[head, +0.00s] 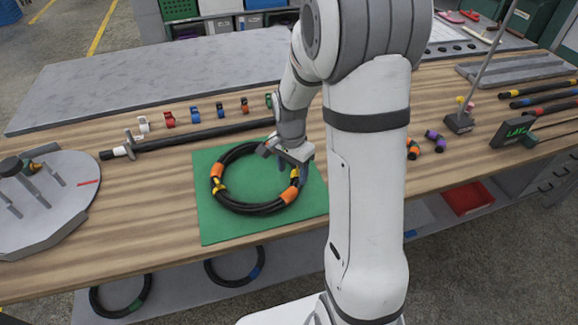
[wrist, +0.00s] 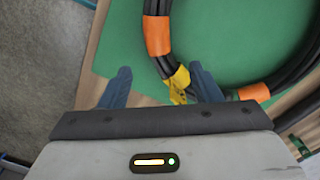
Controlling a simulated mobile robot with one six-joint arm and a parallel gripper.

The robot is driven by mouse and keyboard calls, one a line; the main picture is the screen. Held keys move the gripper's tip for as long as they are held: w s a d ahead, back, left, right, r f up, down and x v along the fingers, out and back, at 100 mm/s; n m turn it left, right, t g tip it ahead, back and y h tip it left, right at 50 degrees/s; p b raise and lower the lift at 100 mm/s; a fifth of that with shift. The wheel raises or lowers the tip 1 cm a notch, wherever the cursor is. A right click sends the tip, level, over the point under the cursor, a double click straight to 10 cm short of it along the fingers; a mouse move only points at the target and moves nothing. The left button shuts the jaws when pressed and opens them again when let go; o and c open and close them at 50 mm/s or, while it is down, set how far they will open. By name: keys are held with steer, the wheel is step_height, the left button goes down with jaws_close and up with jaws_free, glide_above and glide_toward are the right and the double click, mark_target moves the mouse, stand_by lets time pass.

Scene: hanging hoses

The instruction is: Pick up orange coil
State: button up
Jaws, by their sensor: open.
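The orange coil (head: 247,207) is a ring of black hose with orange bands and yellow ties. It lies flat on the green mat (head: 222,228) in the head view. My gripper (head: 292,168) is over the coil's right side, pointing down. In the wrist view the coil's orange band (wrist: 158,36) and a yellow tie (wrist: 179,84) show. My gripper (wrist: 161,70) is open there, with the hose and tie between its fingers, nearer the right finger. I cannot tell how high the fingertips are above the hose.
A black rod (head: 200,137) lies behind the mat, with several coloured clips beyond it. A grey round fixture (head: 45,200) stands at left. Two more coils (head: 121,308) (head: 234,275) are on the shelf below. A stand (head: 460,122) and more hoses are at right. Bare wood lies left of the mat.

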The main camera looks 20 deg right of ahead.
mark_target(293, 187)
steer(key=shift+s+d+f, duration=0.1)
steer(key=shift+s+f, duration=0.05)
steer(key=shift+f, duration=3.45)
steer(key=shift+c, duration=0.5)
jaws_close()
steer(key=c, duration=0.5)
jaws_free()
steer(key=shift+c, duration=0.2)
jaws_close()
steer(key=shift+r, duration=0.1)
